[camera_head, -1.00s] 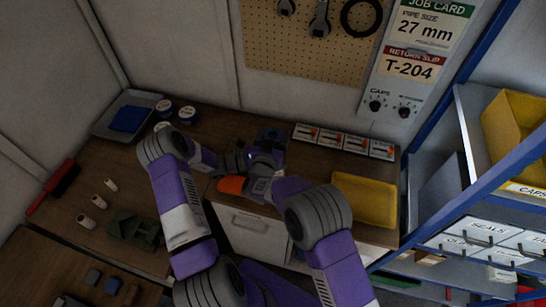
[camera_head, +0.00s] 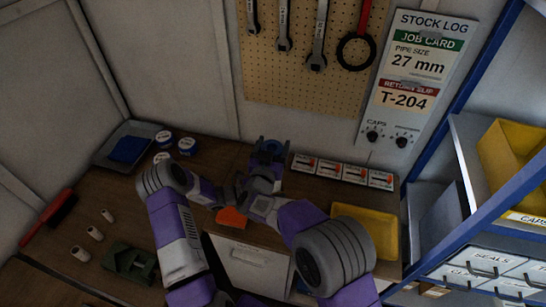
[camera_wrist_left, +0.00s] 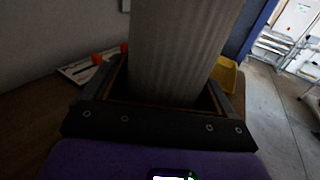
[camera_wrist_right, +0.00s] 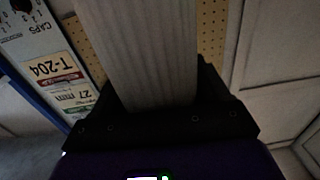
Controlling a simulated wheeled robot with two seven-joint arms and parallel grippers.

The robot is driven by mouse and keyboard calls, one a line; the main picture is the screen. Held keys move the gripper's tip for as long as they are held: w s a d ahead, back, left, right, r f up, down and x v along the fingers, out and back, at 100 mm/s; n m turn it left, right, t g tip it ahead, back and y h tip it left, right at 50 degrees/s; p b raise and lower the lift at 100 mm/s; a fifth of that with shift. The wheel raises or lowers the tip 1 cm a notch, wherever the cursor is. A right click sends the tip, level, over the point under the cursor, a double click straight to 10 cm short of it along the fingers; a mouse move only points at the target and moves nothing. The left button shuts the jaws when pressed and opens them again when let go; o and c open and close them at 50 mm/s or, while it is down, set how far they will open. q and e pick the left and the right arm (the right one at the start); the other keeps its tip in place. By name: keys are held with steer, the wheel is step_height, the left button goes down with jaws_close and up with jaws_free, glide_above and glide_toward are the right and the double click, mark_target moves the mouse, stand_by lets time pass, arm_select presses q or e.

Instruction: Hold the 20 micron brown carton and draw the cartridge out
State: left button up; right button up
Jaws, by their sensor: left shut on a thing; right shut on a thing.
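A grey ribbed cartridge (camera_wrist_left: 175,50) stands out beyond my left gripper in the left wrist view. It also fills the middle of the right wrist view (camera_wrist_right: 140,50), between the dark fingers. My left gripper (camera_wrist_left: 168,95) is shut on the brown carton; only thin brown edges show inside its fingers, around the cartridge. My right gripper (camera_wrist_right: 155,95) is shut on the cartridge. In the head view, the left gripper (camera_head: 236,190) and right gripper (camera_head: 262,182) are close together above the bench. The arms hide the carton and cartridge there, and no carton label is readable.
A blue device (camera_head: 270,150) stands just behind the grippers. An orange object (camera_head: 231,218) lies near the bench's front edge. A yellow tray (camera_head: 372,230) is at the right, several white cards (camera_head: 342,171) behind. Left are white tubes (camera_head: 95,233) and a green block (camera_head: 130,262).

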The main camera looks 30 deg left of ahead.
arm_select(q)
steer(key=o, duration=0.8)
steer(key=shift+a, duration=0.1)
steer(key=shift+v, duration=3.95)
